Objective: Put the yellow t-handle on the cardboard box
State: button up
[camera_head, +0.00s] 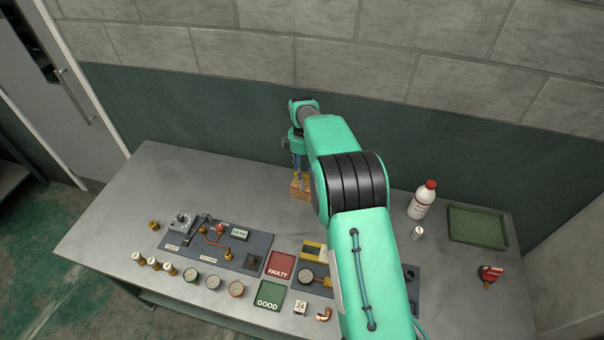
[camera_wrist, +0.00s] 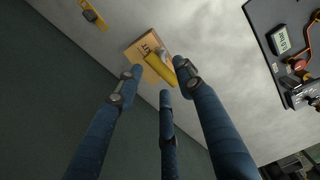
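The cardboard box (camera_head: 300,189) stands near the back of the grey table, below my gripper (camera_head: 299,165). In the wrist view the box (camera_wrist: 136,50) shows beyond the fingertips, with dark print on it. The yellow t-handle (camera_wrist: 158,69) lies slantwise over the box's face, with a pale part beside it; it appears to rest on the box. My gripper (camera_wrist: 161,76) has its three fingers spread around the handle, with gaps between fingertips and handle, and looks open. The handle cannot be made out in the head view.
A dark panel (camera_head: 258,264) with valves and copper pipe lies at front left. A red FAULTY tray (camera_head: 280,265) and green GOOD tray (camera_head: 270,295) are beside it. A white bottle (camera_head: 421,203) and green tray (camera_head: 477,225) stand at right. The back wall is close behind the box.

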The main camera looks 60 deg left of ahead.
notch_tip(320, 180, up, 9)
jog(key=b, duration=0.1)
jog(key=shift+f, duration=0.15)
dwell(0.7)
dwell(0.4)
